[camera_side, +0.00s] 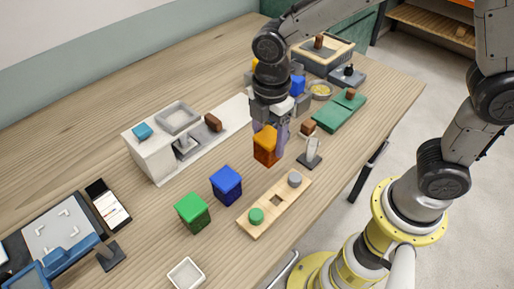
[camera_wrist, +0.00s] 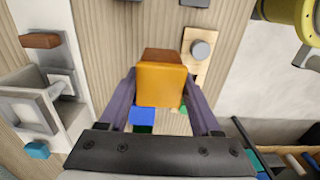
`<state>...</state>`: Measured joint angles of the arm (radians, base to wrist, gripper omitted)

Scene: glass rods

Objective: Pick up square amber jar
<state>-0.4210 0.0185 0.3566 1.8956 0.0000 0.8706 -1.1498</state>
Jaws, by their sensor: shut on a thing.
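The square amber jar (camera_side: 266,149) is an orange block-like jar with a lighter amber top. My gripper (camera_side: 268,130) points down and is shut on it. In the wrist view the jar (camera_wrist: 161,84) sits between the two purple fingers of my gripper (camera_wrist: 160,88), one on each side. I cannot tell whether the jar's base touches the table. A blue jar (camera_side: 226,185) and a green jar (camera_side: 193,211) stand to its left and nearer the front in the side view.
A wooden strip (camera_side: 262,222) with a green and a grey knob lies in front. A small stand (camera_side: 309,155) is close on the right. A white shelf unit (camera_side: 155,155) stands to the left. A white tray (camera_side: 186,274) sits near the front. Bare table lies around the jars.

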